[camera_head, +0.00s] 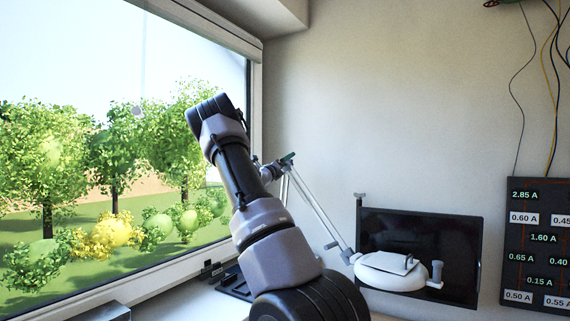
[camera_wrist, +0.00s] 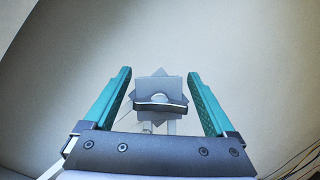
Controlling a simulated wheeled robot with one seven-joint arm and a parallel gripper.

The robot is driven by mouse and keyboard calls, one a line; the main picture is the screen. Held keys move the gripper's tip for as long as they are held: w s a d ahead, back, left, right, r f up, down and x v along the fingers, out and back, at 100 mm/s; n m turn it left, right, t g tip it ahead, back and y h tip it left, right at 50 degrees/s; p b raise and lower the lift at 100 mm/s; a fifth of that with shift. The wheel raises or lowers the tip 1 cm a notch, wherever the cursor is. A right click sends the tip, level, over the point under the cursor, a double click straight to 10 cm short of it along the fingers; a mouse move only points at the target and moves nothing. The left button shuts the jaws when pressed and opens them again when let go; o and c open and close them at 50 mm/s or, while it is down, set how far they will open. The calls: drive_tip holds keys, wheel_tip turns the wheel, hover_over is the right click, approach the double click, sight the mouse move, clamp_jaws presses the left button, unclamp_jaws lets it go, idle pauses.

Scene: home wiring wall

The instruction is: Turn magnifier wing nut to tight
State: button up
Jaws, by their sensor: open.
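The magnifier (camera_head: 393,271) has a white head at the lower right of the head view. Its thin metal arm (camera_head: 312,205) rises up and left to a joint behind my gripper (camera_head: 288,157). In the wrist view my gripper (camera_wrist: 159,72) is open. Its two teal finger pads stand left and right of the grey wing nut (camera_wrist: 160,103), with a visible gap on each side. The wing nut has a curved bar across its front and angular grey plates behind it. In the head view my arm and gripper hide the wing nut.
A large window (camera_head: 120,150) fills the left side. A dark monitor (camera_head: 425,235) stands behind the magnifier head. A black panel with ampere labels (camera_head: 538,245) hangs at the right, with loose wires (camera_head: 521,95) above it. The wall between is bare.

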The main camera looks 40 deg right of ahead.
drive_tip(key=c, duration=1.4)
drive_tip(key=shift+m, duration=0.4)
drive_tip(key=m+g, duration=0.1)
drive_tip(key=m, duration=0.1)
drive_tip(key=m+h, duration=0.1)
drive_tip(key=m, duration=0.1)
drive_tip(key=shift+s+r+m+g, duration=0.1)
drive_tip(key=shift+s+m+g, duration=0.1)
drive_tip(key=shift+m+g, duration=0.15)
drive_tip(key=shift+s+m+g+h, duration=0.15)
drive_tip(key=shift+m+g+h, duration=0.15)
drive_tip(key=shift+m+g, duration=0.7)
drive_tip(key=shift+s+m+g+h, duration=0.1)
drive_tip(key=shift+m+g+h, duration=0.25)
drive_tip(key=shift+m, duration=1.1)
drive_tip(key=o, duration=1.4)
